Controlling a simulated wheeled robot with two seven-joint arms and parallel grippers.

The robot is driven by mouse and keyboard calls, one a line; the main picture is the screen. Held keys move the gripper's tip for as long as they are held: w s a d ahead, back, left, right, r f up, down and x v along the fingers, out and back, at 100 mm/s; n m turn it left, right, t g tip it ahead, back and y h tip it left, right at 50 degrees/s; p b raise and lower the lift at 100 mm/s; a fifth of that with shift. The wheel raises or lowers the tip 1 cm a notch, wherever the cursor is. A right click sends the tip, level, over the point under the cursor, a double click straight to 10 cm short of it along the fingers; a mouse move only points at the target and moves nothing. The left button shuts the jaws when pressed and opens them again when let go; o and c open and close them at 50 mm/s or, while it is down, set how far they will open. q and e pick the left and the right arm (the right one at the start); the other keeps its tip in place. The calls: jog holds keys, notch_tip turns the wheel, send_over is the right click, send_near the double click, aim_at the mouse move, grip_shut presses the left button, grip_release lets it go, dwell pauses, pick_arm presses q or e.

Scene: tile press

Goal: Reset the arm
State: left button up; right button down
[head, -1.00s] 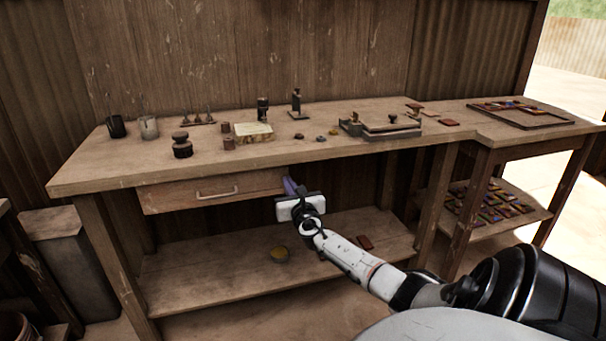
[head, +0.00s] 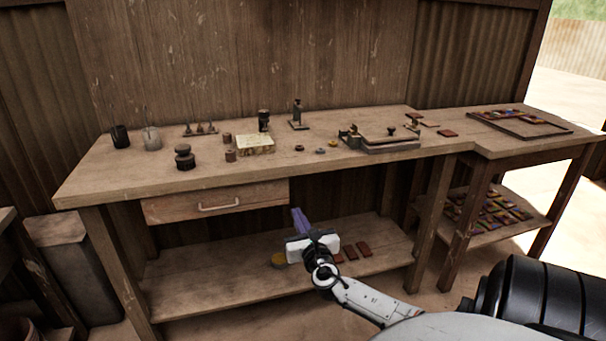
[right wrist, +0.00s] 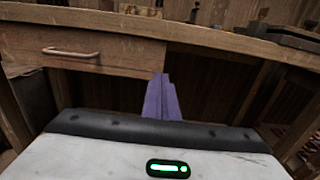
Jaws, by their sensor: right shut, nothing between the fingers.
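My right gripper (head: 299,217) is in front of the workbench, below the tabletop and above the lower shelf. Its purple fingers are together and empty, and they also show in the right wrist view (right wrist: 162,98). The gripper is apart from the bench and to the right of the drawer. My left gripper is in neither view.
The workbench (head: 110,178) has a shut drawer (head: 217,201) with a metal handle. On top stand jars, weights, stamps and a press (head: 380,141). A tile tray (head: 525,121) lies at right.

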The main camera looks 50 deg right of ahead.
jog(key=shift+v, duration=1.45)
jog(key=shift+f, duration=0.1)
